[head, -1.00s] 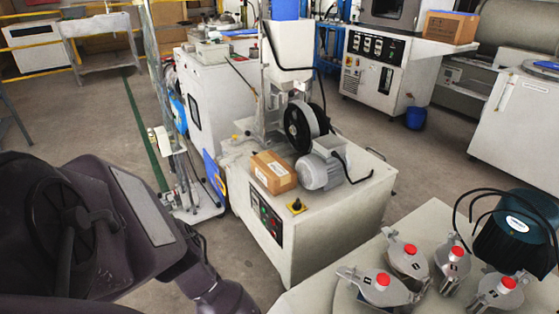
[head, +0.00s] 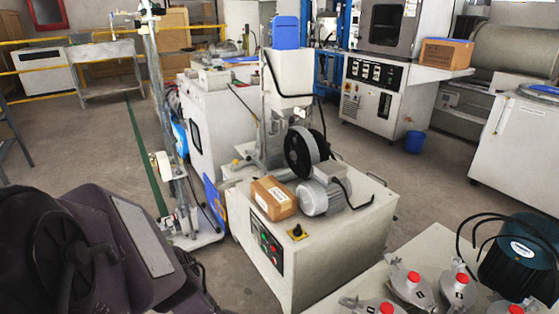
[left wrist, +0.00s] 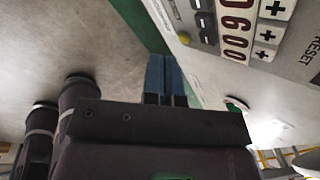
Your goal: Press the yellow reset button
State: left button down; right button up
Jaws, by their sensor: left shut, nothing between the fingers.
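In the left wrist view, my left gripper (left wrist: 166,70) is shut and empty, its two blue fingers side by side. Its tips are beside the edge of a pale panel, to the left of it; I cannot tell whether they touch. A small round yellowish button (left wrist: 184,38) is on the panel, up and right of the fingertips. A RESET label (left wrist: 303,46) is at the right edge. A green button (left wrist: 236,103) is lower down, partly behind my gripper. In the head view neither gripper shows; only my dark arm links fill the lower left.
A white machine (head: 340,255) carries a cardboard box (head: 273,198), a grey motor (head: 322,196) and a dark front panel (head: 268,246). The panel in the wrist view also has a digit display (left wrist: 235,28). Metal pots with red knobs (head: 413,277) stand on a table at lower right.

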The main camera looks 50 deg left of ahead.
pick_arm(q)
jog(key=shift+f, duration=0.1)
dwell(0.6)
jog(key=shift+w+f+b, duration=0.25)
jog(key=shift+w+b, duration=0.05)
jog(key=shift+b, duration=0.15)
jog(key=shift+w+f, duration=0.15)
jog(key=shift+w, duration=0.05)
dwell(0.7)
jog(key=shift+r, duration=0.2)
jog(key=shift+s+r+p, duration=0.3)
jog(key=shift+s+p, duration=0.2)
